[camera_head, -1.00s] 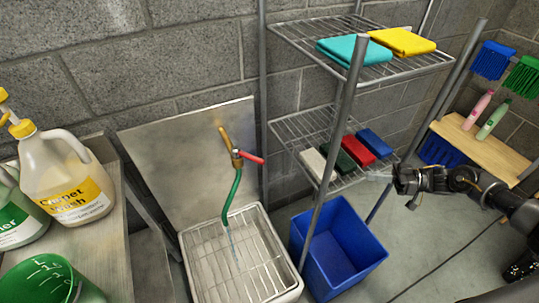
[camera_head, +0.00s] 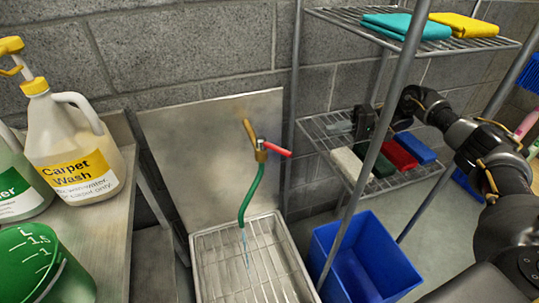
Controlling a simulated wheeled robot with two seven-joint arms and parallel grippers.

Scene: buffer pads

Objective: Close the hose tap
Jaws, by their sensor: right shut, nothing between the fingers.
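The hose tap (camera_head: 261,150) is brass and stands out from a metal back panel. Its red lever handle (camera_head: 277,149) points right and slightly down. A green hose (camera_head: 252,195) hangs from the tap, and a thin stream of water (camera_head: 246,247) falls from its end into the sink. My right gripper (camera_head: 340,127) is shut and empty, to the right of the red handle and apart from it. It is over the lower wire shelf, with its fingers pointing left towards the tap. My left gripper is not in view.
The floor sink (camera_head: 203,243) has a grate. A wire shelf (camera_head: 330,150) with coloured folded cloths stands right of the tap; its front post (camera_head: 395,95) is near my right arm. A blue bin (camera_head: 325,238) sits below. Left is a table with a Carpet Wash jug (camera_head: 62,125) and green bucket (camera_head: 35,265).

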